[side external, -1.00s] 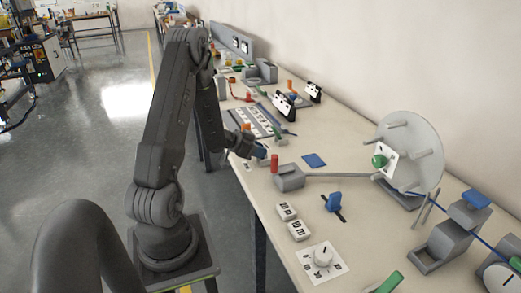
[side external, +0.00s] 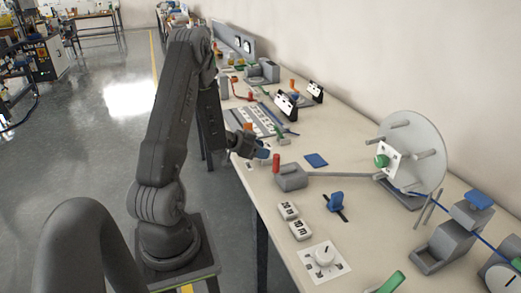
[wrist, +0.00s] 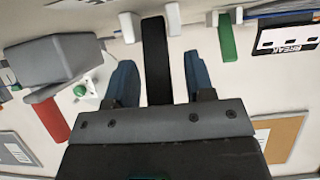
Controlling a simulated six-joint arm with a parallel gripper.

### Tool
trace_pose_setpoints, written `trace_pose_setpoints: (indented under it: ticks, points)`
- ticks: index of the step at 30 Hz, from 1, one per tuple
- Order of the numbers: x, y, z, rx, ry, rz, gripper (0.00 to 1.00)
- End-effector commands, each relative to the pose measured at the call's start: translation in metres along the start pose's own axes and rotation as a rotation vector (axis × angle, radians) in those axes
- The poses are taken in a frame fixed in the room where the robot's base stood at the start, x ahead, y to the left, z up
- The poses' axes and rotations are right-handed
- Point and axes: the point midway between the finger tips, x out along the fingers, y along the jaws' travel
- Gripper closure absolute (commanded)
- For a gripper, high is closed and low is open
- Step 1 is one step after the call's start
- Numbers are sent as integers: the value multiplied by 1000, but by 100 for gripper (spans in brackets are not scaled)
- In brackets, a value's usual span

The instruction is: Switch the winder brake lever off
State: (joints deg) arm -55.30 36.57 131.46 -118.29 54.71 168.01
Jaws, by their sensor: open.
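The winder brake lever has an upright red handle (side external: 276,163) at the left end of a grey block (side external: 291,178). A thin rod runs from the block to the clear winder disc (side external: 420,150). My gripper (side external: 264,153) is just left of and beyond the red handle in the side view, above the table edge, apart from it. There the red handle (wrist: 55,119) and grey block (wrist: 60,58) lie left of the fingers.
A blue pad (side external: 315,160) lies behind the lever block. White labelled blocks (side external: 287,211), a blue lever (side external: 335,201) and a dial plate (side external: 322,262) stand in front. A black card marked BREAK (wrist: 285,38) is at the right in the wrist view.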

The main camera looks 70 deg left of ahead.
Motion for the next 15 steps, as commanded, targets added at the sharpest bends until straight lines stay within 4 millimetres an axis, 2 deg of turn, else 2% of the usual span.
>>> trace_pose_setpoints:
  ticks: [5,11,15]
  points:
    - [-4,0,0,-1,-1,0,51]
    - [-33,-1,0,-1,1,-6,51]
    - [-44,0,-25,5,3,-3,51]
